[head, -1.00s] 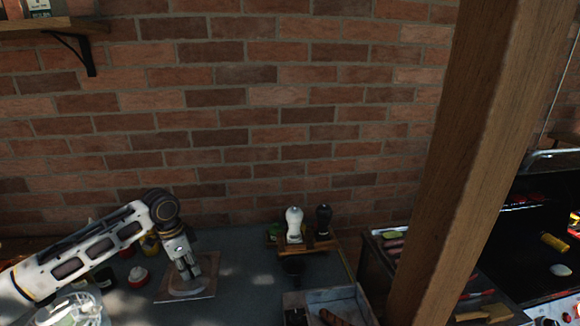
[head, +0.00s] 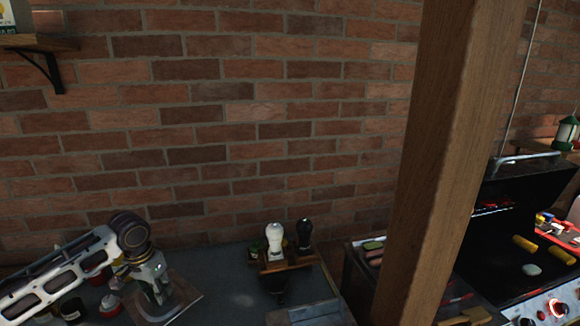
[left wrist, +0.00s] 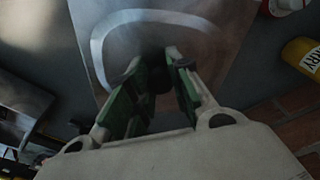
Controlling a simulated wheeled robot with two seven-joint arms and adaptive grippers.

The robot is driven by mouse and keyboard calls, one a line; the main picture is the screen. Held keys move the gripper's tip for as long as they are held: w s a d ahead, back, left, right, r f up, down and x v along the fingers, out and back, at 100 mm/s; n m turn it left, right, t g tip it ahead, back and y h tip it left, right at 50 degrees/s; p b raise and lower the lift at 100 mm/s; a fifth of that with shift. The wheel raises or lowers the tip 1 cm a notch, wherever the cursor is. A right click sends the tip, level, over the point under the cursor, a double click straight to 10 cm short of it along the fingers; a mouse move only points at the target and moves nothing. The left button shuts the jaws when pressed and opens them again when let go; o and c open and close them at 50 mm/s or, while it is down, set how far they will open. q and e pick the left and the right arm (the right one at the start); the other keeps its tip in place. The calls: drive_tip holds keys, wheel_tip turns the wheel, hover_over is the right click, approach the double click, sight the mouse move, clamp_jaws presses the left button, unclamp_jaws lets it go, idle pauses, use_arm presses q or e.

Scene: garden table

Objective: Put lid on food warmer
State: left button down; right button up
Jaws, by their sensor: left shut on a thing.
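My left gripper (head: 158,302) is at the lower left of the head view, pointing down. In the left wrist view its green-padded fingers (left wrist: 150,95) are closed on a dark part in the middle of a see-through lid (left wrist: 97,45) with a pale rounded rim. The lid (head: 183,297) also shows under the gripper in the head view, over a brown board. I cannot tell how high it is above the board. A metal container (head: 310,313), possibly the food warmer, is cut off at the bottom edge. My right gripper is not in view.
The brown board (head: 198,303) lies on the grey table (head: 220,270). Red-capped jars (head: 110,303) stand left of the gripper. A white and a black mill (head: 274,237) stand in a wooden holder. A wooden post (head: 430,150) rises before the grill (head: 510,225) at right.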

sight(185, 295)
use_arm(q)
drive_tip(key=n, duration=0.2)
drive_tip(key=shift+w+a+r+n, duration=0.1)
drive_tip(key=shift+w+a+n, duration=0.1)
drive_tip(key=shift+n, duration=0.1)
drive_tip(key=shift+w+d+n, duration=0.2)
drive_tip(key=shift+d+n, duration=0.35)
drive_tip(key=shift+n, duration=0.05)
drive_tip(key=d, duration=0.2)
drive_tip(key=d+f, duration=0.2)
drive_tip(key=d, duration=0.1)
drive_tip(key=shift+w+d, duration=0.2)
drive_tip(key=shift+d, duration=0.15)
drive_tip(key=shift+m, duration=0.5)
drive_tip(key=d+f, duration=0.1)
drive_tip(key=d, duration=0.1)
drive_tip(key=s+d+f, duration=0.1)
drive_tip(key=d, duration=0.2)
drive_tip(key=s+d+f, duration=0.1)
drive_tip(key=d, duration=0.2)
drive_tip(key=shift+d, duration=0.1)
drive_tip(key=shift+f, duration=0.15)
